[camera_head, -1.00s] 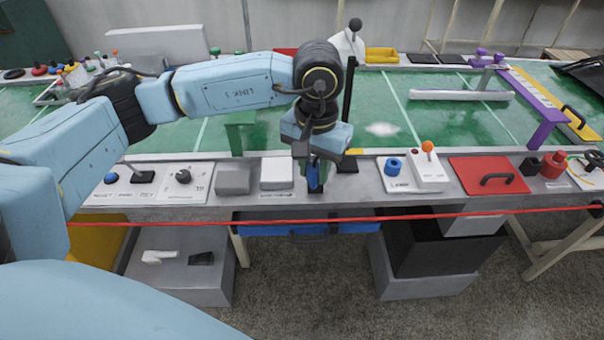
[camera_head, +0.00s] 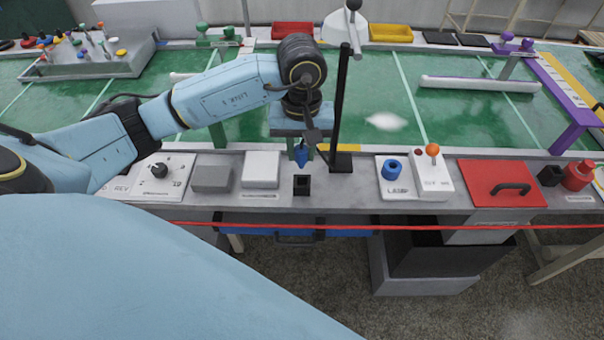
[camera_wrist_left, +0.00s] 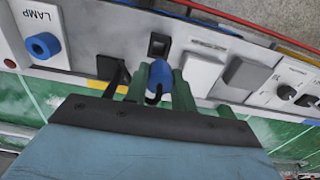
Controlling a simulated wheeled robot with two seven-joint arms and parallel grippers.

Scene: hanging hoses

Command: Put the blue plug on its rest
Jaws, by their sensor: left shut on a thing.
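The blue plug (camera_head: 300,153) is between the fingers of my left gripper (camera_head: 301,150), which is shut on it. The plug also shows in the left wrist view (camera_wrist_left: 159,72), between two green fingers, with a short dark cord or loop at it. A small square black holder with an opening (camera_head: 302,185), which looks like the rest, stands at the front of the bench, just below the plug in the head view. It also shows in the left wrist view (camera_wrist_left: 158,44), beyond the plug. Plug and holder look apart. My right gripper is not in view.
A black post (camera_head: 341,110) stands close right of my left gripper. A white block (camera_head: 261,169) and a grey block (camera_head: 212,177) are left of the holder. The LAMP panel with a blue ring (camera_head: 391,171) is right. A red rope (camera_head: 400,228) crosses in front.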

